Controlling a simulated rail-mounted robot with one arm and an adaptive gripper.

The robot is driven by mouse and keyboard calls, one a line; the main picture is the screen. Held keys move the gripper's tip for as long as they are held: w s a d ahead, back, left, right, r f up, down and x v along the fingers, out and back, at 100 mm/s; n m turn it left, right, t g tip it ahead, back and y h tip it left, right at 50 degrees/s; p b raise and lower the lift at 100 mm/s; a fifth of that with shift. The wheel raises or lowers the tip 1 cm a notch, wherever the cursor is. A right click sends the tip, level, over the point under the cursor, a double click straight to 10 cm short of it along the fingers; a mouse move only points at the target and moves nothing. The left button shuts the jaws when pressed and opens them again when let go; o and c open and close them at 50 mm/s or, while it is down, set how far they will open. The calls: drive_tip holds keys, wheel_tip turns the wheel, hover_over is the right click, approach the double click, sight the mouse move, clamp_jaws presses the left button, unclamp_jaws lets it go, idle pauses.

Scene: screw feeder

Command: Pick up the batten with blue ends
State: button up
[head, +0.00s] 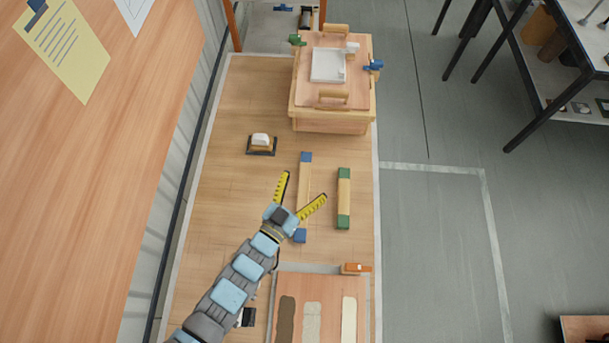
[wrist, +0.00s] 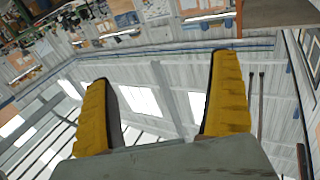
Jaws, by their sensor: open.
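The batten with blue ends (head: 306,157) lies lengthwise on the wooden bench, its pale wood middle partly covered by my gripper in the head view. One blue end shows beyond my fingers and the other beside my wrist. My gripper (head: 304,186) is open, with two yellow fingers spread wide and nothing between them. In the head view it overlaps the batten; its height above it is hard to tell. The wrist view shows the open yellow fingers (wrist: 164,68) against distant walls and windows, with no batten in sight.
A batten with green ends (head: 343,198) lies just right. A wooden box (head: 333,122) with clamps stands at the far end. A small black-based block (head: 261,145) sits left of centre. A tray (head: 321,268) with coloured strips lies nearer. The bench's left middle is clear.

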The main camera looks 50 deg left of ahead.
drive_tip(key=s+a+f+n+g+b, duration=0.1)
drive_tip(key=s+f+g+b, duration=0.2)
drive_tip(key=f, duration=0.6)
drive_tip(key=s+f+n+g+b, duration=0.1)
drive_tip(key=s+f+g+b, duration=0.15)
drive_tip(key=s+f, duration=0.4)
drive_tip(key=b, duration=0.4)
approach(303, 194)
drive_tip(key=w, duration=0.2)
drive_tip(key=w+a+f+g, duration=0.1)
drive_tip(key=shift+w, duration=0.35)
drive_tip(key=shift+b+x, duration=1.25)
drive_tip(key=shift+x, duration=1.95)
drive_tip(key=shift+d, duration=0.1)
drive_tip(key=shift+f, duration=0.1)
drive_tip(key=c, duration=1.6)
